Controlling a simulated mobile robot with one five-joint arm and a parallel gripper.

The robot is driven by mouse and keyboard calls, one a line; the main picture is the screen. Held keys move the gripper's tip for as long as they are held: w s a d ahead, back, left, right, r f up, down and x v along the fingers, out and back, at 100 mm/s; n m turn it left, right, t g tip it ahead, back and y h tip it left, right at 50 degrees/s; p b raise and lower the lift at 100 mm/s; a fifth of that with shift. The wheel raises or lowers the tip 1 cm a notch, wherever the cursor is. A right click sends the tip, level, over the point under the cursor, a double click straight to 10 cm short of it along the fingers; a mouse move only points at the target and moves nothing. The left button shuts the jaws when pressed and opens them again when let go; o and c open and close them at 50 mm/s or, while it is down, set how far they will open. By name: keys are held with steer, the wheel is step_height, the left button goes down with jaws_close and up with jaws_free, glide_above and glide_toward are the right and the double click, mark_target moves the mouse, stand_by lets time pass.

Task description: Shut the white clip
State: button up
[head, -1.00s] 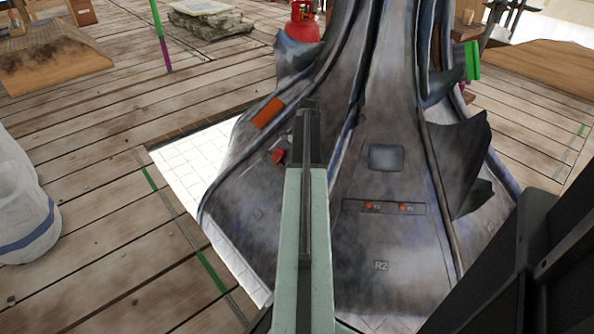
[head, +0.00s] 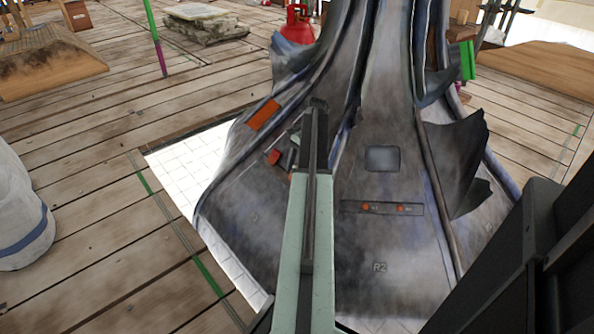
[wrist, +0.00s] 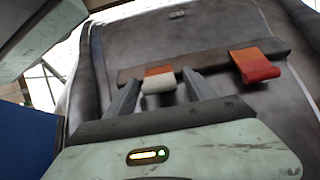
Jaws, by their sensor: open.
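The white clip (wrist: 158,84) shows in the wrist view as a small tab with an orange upper part and a white end. It is on a dark strip across the grey metal spire skirt (wrist: 200,35), and it sticks out toward the camera. My gripper (wrist: 160,82) is open, with one finger on each side of the white end in the picture; I cannot tell whether they touch it. In the head view my gripper (head: 302,150) is over the skirt's left part, and my arm hides much of that strip. I cannot make out the white clip surely there.
A red-orange clip (wrist: 257,66) sits on the same strip to the right in the wrist view. A torn metal flap (head: 458,165) juts from the skirt's right side. A white bucket-like container (head: 18,215) stands at the left on the plank floor (head: 110,150).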

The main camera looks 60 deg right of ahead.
steer(key=p+v, duration=0.7)
steer(key=v, duration=0.1)
steer(key=shift+a, duration=0.1)
steer(key=shift+f, duration=0.15)
